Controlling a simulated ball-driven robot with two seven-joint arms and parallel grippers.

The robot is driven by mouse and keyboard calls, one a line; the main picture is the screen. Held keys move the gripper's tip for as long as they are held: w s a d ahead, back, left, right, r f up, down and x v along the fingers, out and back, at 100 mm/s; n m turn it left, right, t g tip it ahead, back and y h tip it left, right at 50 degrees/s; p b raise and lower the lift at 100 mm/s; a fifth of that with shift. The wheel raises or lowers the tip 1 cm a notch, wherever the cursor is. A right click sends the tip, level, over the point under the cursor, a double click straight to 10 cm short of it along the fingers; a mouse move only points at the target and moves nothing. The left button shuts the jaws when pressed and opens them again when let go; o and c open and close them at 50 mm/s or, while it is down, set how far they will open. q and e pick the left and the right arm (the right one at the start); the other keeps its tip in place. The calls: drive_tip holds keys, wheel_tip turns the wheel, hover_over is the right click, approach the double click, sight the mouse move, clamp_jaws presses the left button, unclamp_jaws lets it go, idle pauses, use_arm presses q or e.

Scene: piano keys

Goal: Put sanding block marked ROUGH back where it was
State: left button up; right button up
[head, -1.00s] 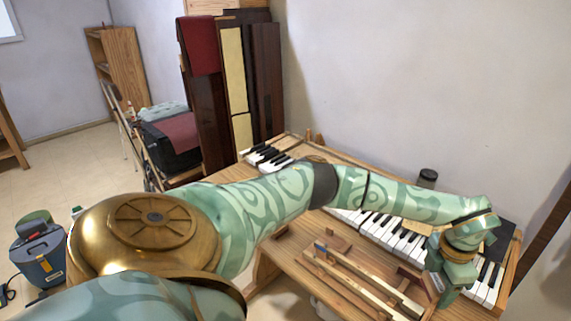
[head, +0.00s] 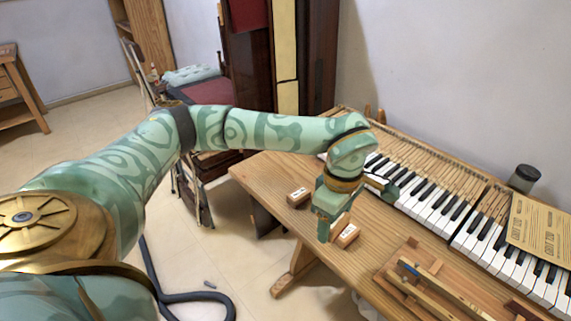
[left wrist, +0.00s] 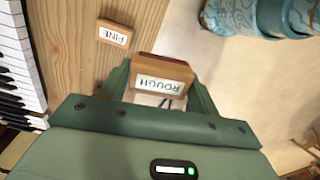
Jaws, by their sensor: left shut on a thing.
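The sanding block marked ROUGH (left wrist: 163,82) is between the fingers of my left gripper (left wrist: 158,86) in the left wrist view, its label facing the camera. In the head view, my left gripper (head: 335,222) is at the left front part of the wooden table, with the ROUGH block (head: 347,235) at its fingers. I cannot tell whether the block touches the tabletop. A second block marked FINE (left wrist: 113,34) lies on the table close by; it also shows in the head view (head: 298,197). My right gripper is not in view.
The piano keys (head: 440,212) run along the back of the table (head: 262,172). A wooden tray or frame with strips (head: 425,275) lies to the right. A dark jar (head: 523,179) and a printed sheet (head: 540,232) are farther right. Bare wood surrounds the FINE block.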

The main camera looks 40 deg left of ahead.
use_arm(q)
drive_tip(key=shift+s+a+m, duration=0.2)
drive_tip(key=shift+a+m, duration=0.05)
drive_tip(key=shift+m, duration=0.15)
drive_tip(key=shift+w+a+f+m, duration=0.1)
drive_tip(key=shift+w+f+m, duration=0.15)
drive_tip(key=shift+m, duration=0.15)
drive_tip(key=w+a+f+b, duration=0.3)
drive_tip(key=w+a+f, duration=0.1)
drive_tip(key=w+a+f+b, duration=0.3)
drive_tip(key=w+a+f, duration=0.1)
drive_tip(key=shift+w+a+f, duration=0.15)
drive_tip(key=shift+w+f, duration=0.1)
drive_tip(key=shift+w, duration=0.15)
drive_tip(key=shift+w+a+f, duration=0.1)
drive_tip(key=shift+w+a, duration=0.05)
drive_tip(key=shift+w+a+f, duration=0.15)
drive_tip(key=shift+f, duration=0.1)
wheel_tip(320, 180, down, 4)
drive_tip(key=b, duration=0.2)
drive_tip(key=shift+w+a+r+b, duration=0.1)
drive_tip(key=shift+b, duration=0.25)
drive_tip(key=shift+r, duration=0.25)
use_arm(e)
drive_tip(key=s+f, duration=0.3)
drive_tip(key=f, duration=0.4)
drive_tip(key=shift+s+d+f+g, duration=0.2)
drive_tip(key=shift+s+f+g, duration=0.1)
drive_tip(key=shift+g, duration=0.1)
